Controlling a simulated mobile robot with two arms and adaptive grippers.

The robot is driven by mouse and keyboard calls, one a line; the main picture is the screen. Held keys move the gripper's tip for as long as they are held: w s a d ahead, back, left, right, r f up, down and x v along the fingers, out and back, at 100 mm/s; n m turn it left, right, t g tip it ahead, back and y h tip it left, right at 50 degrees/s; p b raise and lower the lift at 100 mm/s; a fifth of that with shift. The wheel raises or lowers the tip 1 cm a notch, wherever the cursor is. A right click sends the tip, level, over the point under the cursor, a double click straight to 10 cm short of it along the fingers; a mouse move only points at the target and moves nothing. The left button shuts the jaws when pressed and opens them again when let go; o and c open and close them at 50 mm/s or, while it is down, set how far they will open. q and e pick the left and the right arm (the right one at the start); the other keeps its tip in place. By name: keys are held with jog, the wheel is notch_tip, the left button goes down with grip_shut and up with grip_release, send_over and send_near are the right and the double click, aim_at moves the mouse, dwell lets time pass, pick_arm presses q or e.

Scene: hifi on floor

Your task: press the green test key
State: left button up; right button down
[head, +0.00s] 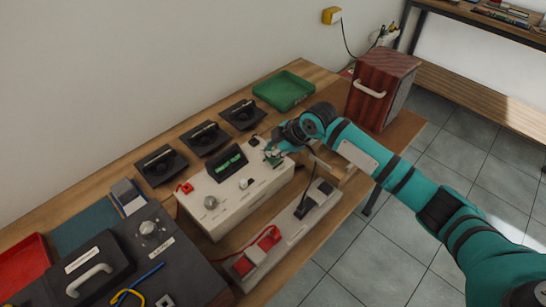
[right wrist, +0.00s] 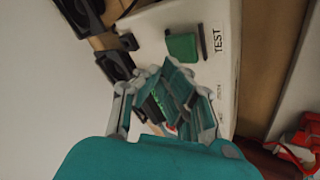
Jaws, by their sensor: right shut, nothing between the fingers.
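The green test key (right wrist: 182,47) shows in the right wrist view on the top of a white instrument box (head: 245,205), beside a dark slot and a TEST label (right wrist: 218,42). My right gripper (head: 273,156) is over the right end of the box in the head view. In the right wrist view its fingers (right wrist: 168,85) are shut and empty, with the key just beyond their tips. I cannot tell the exact gap between them. In the head view the gripper largely covers the key area. My left gripper is not in view.
The box also carries a green display (head: 230,164), knobs and a red connector (head: 185,187). A power strip (head: 300,207) with plugs lies in front. Black holders (head: 162,165) and a green tray (head: 284,91) stand behind; a wooden cabinet (head: 383,87) stands to the right.

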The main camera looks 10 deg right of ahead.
aim_at(271, 159)
jog(key=shift+f, duration=0.15)
dwell(0.5)
jog(key=shift+f, duration=0.3)
jog(key=shift+f, duration=0.6)
dwell(0.9)
jog(key=shift+r+p, duration=0.75)
jog(key=shift+r, duration=0.3)
notch_tip(271, 159, up, 5)
jog(key=p, duration=0.4)
jog(key=shift+r+p, duration=0.1)
jog(key=shift+p, duration=0.3)
